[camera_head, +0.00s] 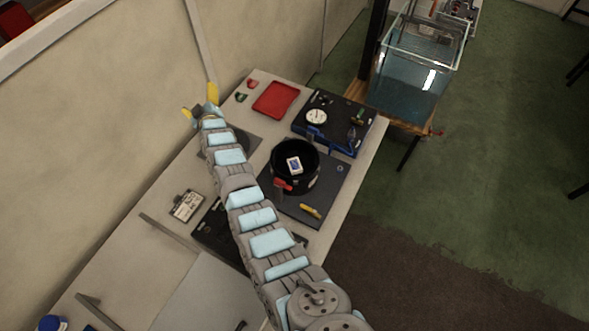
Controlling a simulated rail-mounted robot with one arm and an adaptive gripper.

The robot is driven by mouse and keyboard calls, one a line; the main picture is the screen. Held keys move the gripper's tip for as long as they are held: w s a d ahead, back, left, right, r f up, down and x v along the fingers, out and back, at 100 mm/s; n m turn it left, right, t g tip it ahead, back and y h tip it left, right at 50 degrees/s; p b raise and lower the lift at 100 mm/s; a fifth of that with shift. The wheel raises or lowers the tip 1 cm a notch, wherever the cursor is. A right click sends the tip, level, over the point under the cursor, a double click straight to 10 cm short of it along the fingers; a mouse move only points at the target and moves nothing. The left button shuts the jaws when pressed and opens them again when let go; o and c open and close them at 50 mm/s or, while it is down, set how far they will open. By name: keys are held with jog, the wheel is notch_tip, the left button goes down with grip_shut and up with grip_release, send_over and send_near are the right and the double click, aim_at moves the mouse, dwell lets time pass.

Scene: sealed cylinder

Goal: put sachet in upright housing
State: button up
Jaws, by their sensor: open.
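The upright housing (313,178) is a black, round, open-topped cylinder standing on a dark mat right of my arm. A small white and blue packet, which looks like the sachet (294,165), shows inside its round opening. How deep it sits is hard to tell. My gripper (200,103), with yellow fingers, is open at the far end of the arm, near the wall. It is well to the upper left of the housing and apart from it. No object shows between its fingers.
A red tray (275,99) lies at the back of the table. A dark blue-edged board (335,122) holds a dial and small tools. A yellow-handled tool (311,211) lies on the mat in front of the housing. A small device (186,205) sits left of my arm.

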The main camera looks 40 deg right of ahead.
jog(key=w+d+f+n+g+y+b, duration=0.1)
jog(key=d+f+n+g+y+b, duration=0.1)
jog(key=d+f+n+g+b, duration=0.15)
jog(key=n+g+y+b, duration=0.2)
jog(key=n+g+b, duration=0.55)
jog(key=g, duration=0.45)
send_near(296, 164)
notch_tip(296, 164, down, 3)
jog(key=shift+r+m+b, duration=0.2)
jog(key=shift+m+b, duration=0.2)
jog(key=shift+b, duration=0.1)
jog(key=shift+s+d+f+b, duration=0.1)
jog(key=shift+f+b, duration=0.15)
jog(key=shift+f, duration=1.5)
jog(key=shift+d+f+b, duration=0.1)
jog(key=shift+f+b, duration=0.15)
jog(key=shift+f, duration=1.55)
jog(key=c, duration=1.2)
jog(key=shift+o, duration=0.2)
